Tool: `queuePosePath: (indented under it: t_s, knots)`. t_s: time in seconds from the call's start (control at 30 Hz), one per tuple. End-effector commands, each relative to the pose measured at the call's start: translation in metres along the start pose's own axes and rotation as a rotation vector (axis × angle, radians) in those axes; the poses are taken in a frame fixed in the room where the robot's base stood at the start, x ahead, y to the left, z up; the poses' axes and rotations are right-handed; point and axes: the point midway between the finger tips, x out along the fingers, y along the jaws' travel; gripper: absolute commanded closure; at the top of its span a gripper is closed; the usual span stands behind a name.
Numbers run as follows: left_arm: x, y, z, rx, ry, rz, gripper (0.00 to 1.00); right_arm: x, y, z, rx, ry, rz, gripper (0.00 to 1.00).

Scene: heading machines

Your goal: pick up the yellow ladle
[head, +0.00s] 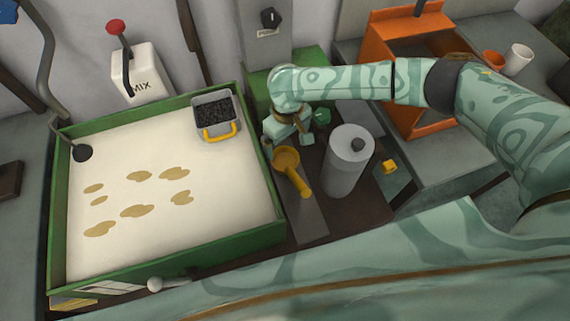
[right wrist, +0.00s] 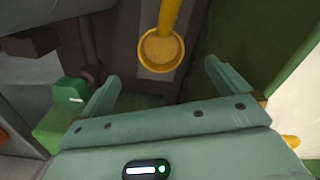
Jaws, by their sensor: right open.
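The yellow ladle (head: 303,187) lies on a grey strip to the right of the green-framed tray, its bowl toward the back and its handle toward the front. My right gripper (head: 286,142) is just behind the bowl in the head view. In the right wrist view, the ladle's bowl (right wrist: 161,51) shows beyond the gap between the open fingers (right wrist: 160,84), with the handle running up out of the picture. Nothing is between the fingers. My left gripper is not in view.
A green-framed tray (head: 265,237) with a cream surface is at left, holding a grey tub (head: 216,98) of dark grains. A grey cylinder (head: 348,165) stands close to the ladle's right. A small yellow object (head: 389,167) and an orange bin (head: 380,50) are farther right.

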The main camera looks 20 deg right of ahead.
Motion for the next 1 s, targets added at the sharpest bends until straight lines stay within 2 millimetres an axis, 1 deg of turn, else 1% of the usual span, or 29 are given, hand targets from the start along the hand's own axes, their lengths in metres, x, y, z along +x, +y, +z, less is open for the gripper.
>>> queuePosePath:
  t_s: [0.03,0.13,0.23,0.47,0.7,0.8,0.97,1.0]
  knots:
    - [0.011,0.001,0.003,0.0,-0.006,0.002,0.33,0.02,-0.001,0.001,0.001,-0.005,-0.002,0.0]
    - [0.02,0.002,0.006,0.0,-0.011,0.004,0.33,0.041,-0.001,0.0,-0.002,-0.003,-0.001,0.0]
    - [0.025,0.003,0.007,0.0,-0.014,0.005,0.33,0.054,-0.001,0.0,0.0,-0.002,-0.002,0.0]
    - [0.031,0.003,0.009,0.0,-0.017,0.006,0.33,0.068,0.0,0.0,-0.001,-0.001,-0.001,0.0]
    - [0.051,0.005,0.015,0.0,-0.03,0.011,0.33,0.109,-0.001,0.001,-0.001,-0.004,-0.002,0.0]
    - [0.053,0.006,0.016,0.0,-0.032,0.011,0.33,0.116,0.0,0.0,-0.001,-0.002,0.0,0.0]
    - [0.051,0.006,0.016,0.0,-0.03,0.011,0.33,0.113,0.0,0.0,-0.001,0.0,0.0,0.0]
    - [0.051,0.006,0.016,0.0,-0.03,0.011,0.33,0.113,0.0,0.0,-0.001,0.0,0.0,0.06]
